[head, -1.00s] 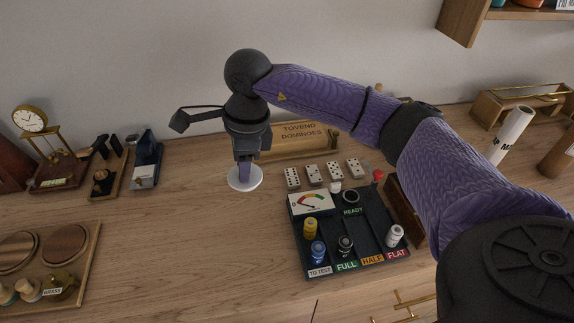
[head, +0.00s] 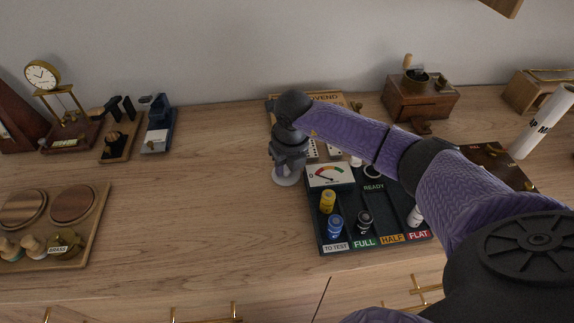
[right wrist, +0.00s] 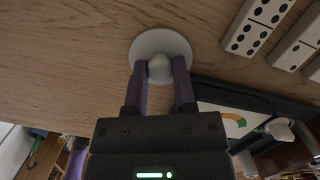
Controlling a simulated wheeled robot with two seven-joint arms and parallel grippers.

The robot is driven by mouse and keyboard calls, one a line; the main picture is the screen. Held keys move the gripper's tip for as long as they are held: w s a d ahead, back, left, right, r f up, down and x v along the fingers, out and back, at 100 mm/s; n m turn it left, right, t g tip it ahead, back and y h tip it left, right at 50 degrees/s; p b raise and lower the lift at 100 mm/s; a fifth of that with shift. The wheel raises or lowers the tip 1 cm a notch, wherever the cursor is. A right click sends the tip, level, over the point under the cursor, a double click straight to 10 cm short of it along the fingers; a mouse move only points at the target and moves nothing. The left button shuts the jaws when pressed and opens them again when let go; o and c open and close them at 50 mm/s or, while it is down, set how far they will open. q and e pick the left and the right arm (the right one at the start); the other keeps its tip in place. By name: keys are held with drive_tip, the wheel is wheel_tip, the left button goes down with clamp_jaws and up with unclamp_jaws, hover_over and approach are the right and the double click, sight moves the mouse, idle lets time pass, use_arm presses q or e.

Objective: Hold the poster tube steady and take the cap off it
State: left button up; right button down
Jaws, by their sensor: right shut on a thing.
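The poster tube (head: 543,122) is the white cylinder with dark lettering at the right edge of the head view. Its upper end is at the frame edge, and no gripper touches it. My right gripper (head: 287,168) is shut on the round knob of a white disc that looks like the cap (head: 284,180). In the right wrist view the cap (right wrist: 160,47) shows its knob between my two purple fingers (right wrist: 160,80). The cap is apart from the tube, left of the battery tester. I cannot tell whether it touches the table. My left gripper is out of view.
The battery tester tray (head: 342,243) with several batteries stands just right of the cap. Dominoes (right wrist: 258,22) lie behind it. A wooden grinder (head: 420,98) stands between them and the tube. A clock (head: 42,75) and wooden board (head: 92,225) are left. The middle-left table is clear.

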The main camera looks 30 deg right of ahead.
drive_tip(key=shift+c, duration=2.2)
unclamp_jaws()
drive_tip(key=shift+f, duration=0.1)
